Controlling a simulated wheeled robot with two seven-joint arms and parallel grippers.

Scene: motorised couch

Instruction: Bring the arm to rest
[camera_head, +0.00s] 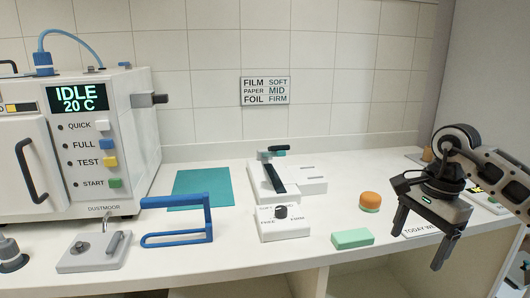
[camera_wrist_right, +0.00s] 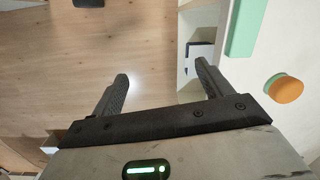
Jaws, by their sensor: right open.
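My right arm (camera_head: 505,190) comes in from the right edge in the head view. Its gripper (camera_head: 418,240) points down near the counter's right front edge, open and empty. In the right wrist view the two dark fingers (camera_wrist_right: 160,88) stand wide apart with nothing between them, over the wooden floor and the counter's open shelf. The gripper is to the right of the green block (camera_head: 352,238) and the orange round object (camera_head: 370,200), touching neither. My left gripper is not in view.
A white machine (camera_head: 95,170) reading IDLE 20 C stands at left. A blue frame (camera_head: 178,240), a teal mat (camera_head: 203,186), a white sealer-like device (camera_head: 310,186) and a white knob box (camera_head: 285,228) occupy the counter (camera_head: 240,258).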

